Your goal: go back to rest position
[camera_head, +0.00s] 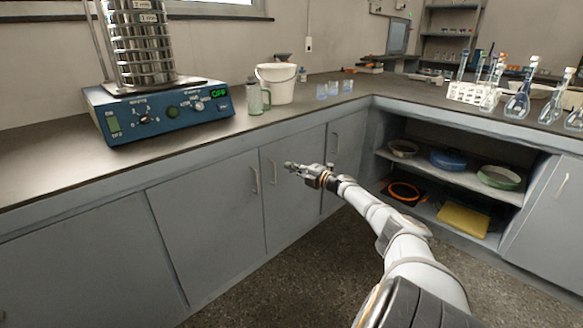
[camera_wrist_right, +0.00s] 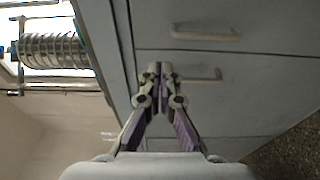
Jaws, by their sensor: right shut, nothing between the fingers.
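My right gripper (camera_head: 291,166) is in front of the grey cabinet doors below the bench top in the head view. Its arm reaches in from the lower right. In the right wrist view the right gripper (camera_wrist_right: 160,70) has its fingertips together with nothing between them, facing the cabinet doors and a handle (camera_wrist_right: 195,76). The sieve shaker (camera_head: 160,112) is blue with a green display and stands on the bench at the left, bearing a stack of metal sieves (camera_head: 140,45). The stack also shows at the left of the wrist view (camera_wrist_right: 55,50). My left gripper is not in view.
Flasks and a tube rack (camera_head: 470,95) stand at the right. Open shelves (camera_head: 445,178) hold coloured pans. The floor (camera_head: 300,275) before the cabinets looks clear.

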